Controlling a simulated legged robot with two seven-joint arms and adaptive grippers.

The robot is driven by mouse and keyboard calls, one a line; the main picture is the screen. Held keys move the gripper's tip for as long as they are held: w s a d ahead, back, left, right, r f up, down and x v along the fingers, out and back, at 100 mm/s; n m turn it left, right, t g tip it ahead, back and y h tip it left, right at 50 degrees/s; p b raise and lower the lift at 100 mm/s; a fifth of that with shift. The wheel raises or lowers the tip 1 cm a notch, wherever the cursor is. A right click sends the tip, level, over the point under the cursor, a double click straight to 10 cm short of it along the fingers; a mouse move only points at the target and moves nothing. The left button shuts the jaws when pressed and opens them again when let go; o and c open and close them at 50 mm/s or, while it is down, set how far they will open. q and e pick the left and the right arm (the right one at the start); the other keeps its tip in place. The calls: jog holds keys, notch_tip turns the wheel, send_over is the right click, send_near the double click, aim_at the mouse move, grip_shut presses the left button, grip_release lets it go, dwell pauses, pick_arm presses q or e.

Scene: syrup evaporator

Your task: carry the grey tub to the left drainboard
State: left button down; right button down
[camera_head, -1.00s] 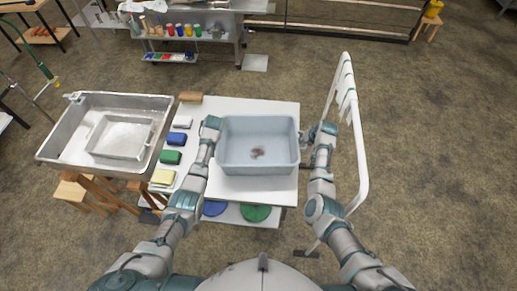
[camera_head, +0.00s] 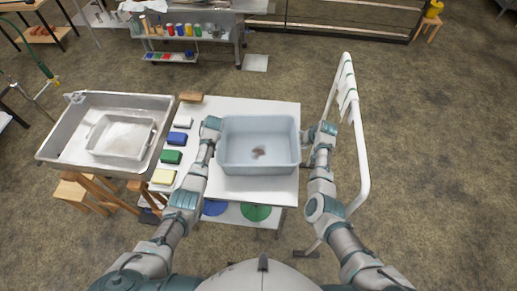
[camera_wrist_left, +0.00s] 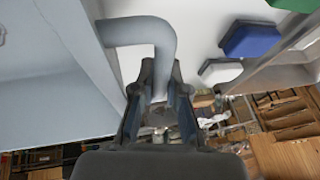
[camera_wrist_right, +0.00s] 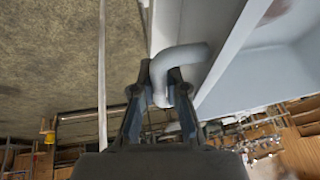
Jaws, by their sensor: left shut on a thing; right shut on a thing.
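The grey tub (camera_head: 258,168) is in front of me over the white table, level, with a small dark brownish patch on its floor. I cannot tell whether its base touches the table. My left gripper (camera_head: 211,124) is at its left side, and in the left wrist view the gripper (camera_wrist_left: 160,95) is shut on the tub's curved handle (camera_wrist_left: 150,30). My right gripper (camera_head: 308,134) is at its right side, and in the right wrist view the gripper (camera_wrist_right: 160,95) is shut on the other handle (camera_wrist_right: 180,58). The left drainboard is not clearly identifiable.
A metal sink (camera_head: 68,137) with a smaller pan (camera_head: 120,153) stands at left. A white rack (camera_head: 361,160) stands close at right.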

pick_arm(q)
jog(key=shift+r, duration=0.2)
pick_arm(e)
jog(key=shift+r, duration=0.1)
